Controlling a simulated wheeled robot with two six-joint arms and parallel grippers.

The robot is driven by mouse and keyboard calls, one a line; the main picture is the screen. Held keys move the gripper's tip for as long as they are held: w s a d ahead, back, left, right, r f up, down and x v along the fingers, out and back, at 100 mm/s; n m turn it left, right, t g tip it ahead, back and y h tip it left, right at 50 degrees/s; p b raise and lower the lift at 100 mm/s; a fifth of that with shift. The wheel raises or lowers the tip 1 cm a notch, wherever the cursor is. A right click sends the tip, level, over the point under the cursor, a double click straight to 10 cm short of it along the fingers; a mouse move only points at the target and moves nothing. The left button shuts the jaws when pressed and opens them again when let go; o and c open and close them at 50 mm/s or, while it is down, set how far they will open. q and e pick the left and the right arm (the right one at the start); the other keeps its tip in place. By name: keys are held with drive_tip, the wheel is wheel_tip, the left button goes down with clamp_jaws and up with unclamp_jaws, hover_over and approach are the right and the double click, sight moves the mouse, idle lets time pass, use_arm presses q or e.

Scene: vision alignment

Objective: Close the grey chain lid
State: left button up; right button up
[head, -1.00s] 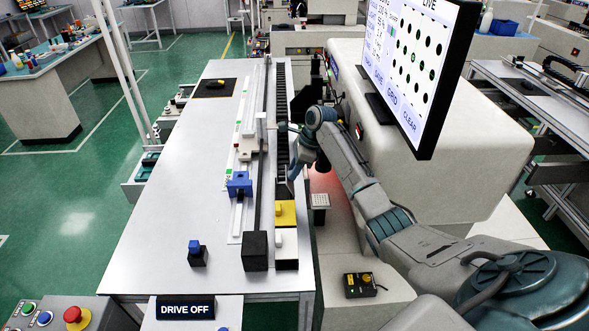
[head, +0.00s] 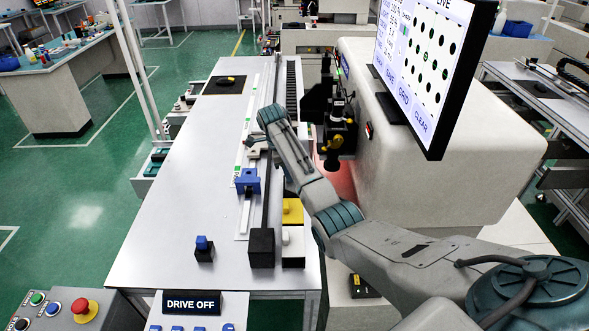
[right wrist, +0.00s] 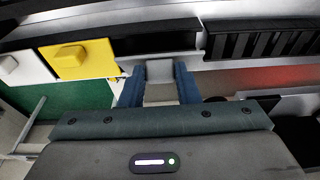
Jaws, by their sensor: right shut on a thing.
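A grey block (right wrist: 160,92), which looks like the grey chain lid's grip, sits between the blue fingers of my right gripper (right wrist: 160,78) in the right wrist view. The gripper is shut on it. In the head view my right forearm reaches over the chain line and hides the fingers and the grey piece. The open dark chain (head: 292,82) runs away along the table's right side, and its links (right wrist: 262,43) show right of the grip in the wrist view. The yellow lid (head: 292,211) and white lid (head: 292,240) are at the near end. My left gripper is not in view.
A large machine (head: 450,150) with a monitor (head: 425,65) stands right of the chain. A blue block (head: 247,181) sits on the rail, and a black block (head: 261,248) is at its near end. The table's left part (head: 180,200) is mostly clear.

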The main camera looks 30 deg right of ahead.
drive_tip(key=shift+w+a+f+g+h+b, duration=0.3)
drive_tip(key=shift+a+f+g+h+b, duration=0.25)
drive_tip(key=shift+f+h+b, duration=0.2)
drive_tip(key=f+g+h+b, duration=0.1)
drive_tip(key=b, duration=0.1)
drive_tip(key=a+h+b, duration=0.1)
drive_tip(key=h+b, duration=0.1)
drive_tip(key=b, duration=0.1)
drive_tip(key=shift+w+a+f+g, duration=0.1)
drive_tip(key=shift+w+f+g, duration=0.25)
drive_tip(key=shift+f, duration=0.05)
drive_tip(key=shift+f+h+b, duration=0.1)
drive_tip(key=shift+h+b, duration=0.25)
drive_tip(key=shift+b, duration=0.4)
drive_tip(key=o, duration=1)
drive_tip(key=shift+w+r, duration=0.1)
drive_tip(key=shift+r, duration=0.1)
drive_tip(key=shift+w+a+r, duration=0.1)
drive_tip(key=shift+a+r, duration=0.05)
drive_tip(key=shift+a, duration=0.1)
drive_tip(key=b+v, duration=0.2)
drive_tip(key=v, duration=0.6)
drive_tip(key=shift+w+a+r, duration=0.1)
drive_tip(key=shift+w+a, duration=0.1)
drive_tip(key=shift+b+v, duration=0.55)
drive_tip(key=shift+v, duration=0.2)
